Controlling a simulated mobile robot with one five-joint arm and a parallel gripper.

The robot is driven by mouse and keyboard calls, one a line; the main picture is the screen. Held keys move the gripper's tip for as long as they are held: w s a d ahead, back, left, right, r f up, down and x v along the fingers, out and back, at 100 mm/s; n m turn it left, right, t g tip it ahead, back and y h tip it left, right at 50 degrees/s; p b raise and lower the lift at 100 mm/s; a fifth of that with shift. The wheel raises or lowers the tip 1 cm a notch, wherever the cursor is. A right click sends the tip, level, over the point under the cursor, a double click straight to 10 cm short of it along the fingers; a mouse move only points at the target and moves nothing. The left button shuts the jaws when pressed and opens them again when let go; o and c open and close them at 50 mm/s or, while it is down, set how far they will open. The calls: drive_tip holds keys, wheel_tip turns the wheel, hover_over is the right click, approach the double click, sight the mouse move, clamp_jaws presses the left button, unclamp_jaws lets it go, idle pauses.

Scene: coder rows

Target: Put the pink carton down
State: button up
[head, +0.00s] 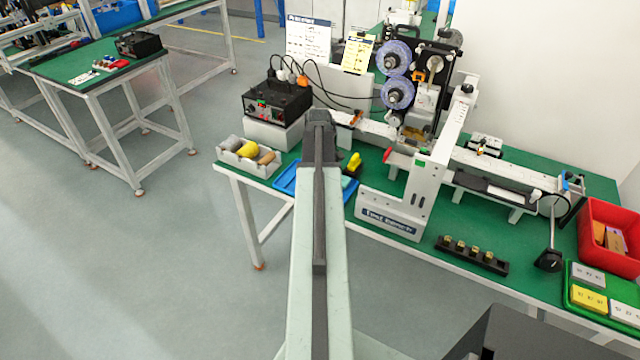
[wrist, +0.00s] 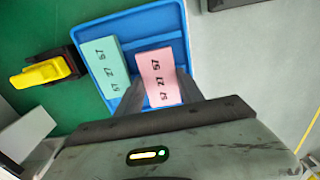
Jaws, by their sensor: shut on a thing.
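The pink carton (wrist: 158,75), printed with dark characters, is between the two fingers of my gripper (wrist: 160,92) in the wrist view. My gripper is shut on it. The carton is over the blue tray (wrist: 98,30); I cannot tell whether it touches the tray floor. A teal carton (wrist: 110,67) lies in the tray just left of it, with a narrow gap between. In the head view my arm hides the pink carton and most of the tray, whose left part (head: 284,181) shows.
A yellow-and-black tool (wrist: 45,73) stands left of the tray. In the head view a grey bin of rounded items (head: 232,166) is left of the tray, and a white machine frame (head: 405,195) stands to its right. The table edge is close to the tray.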

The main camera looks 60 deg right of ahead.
drive_tip(key=shift+f, duration=0.2)
drive_tip(key=o, duration=0.6)
drive_tip(key=shift+r, duration=0.1)
wheel_tip(320, 180, up, 12)
drive_tip(key=p, duration=1.2)
drive_tip(key=shift+r, duration=0.2)
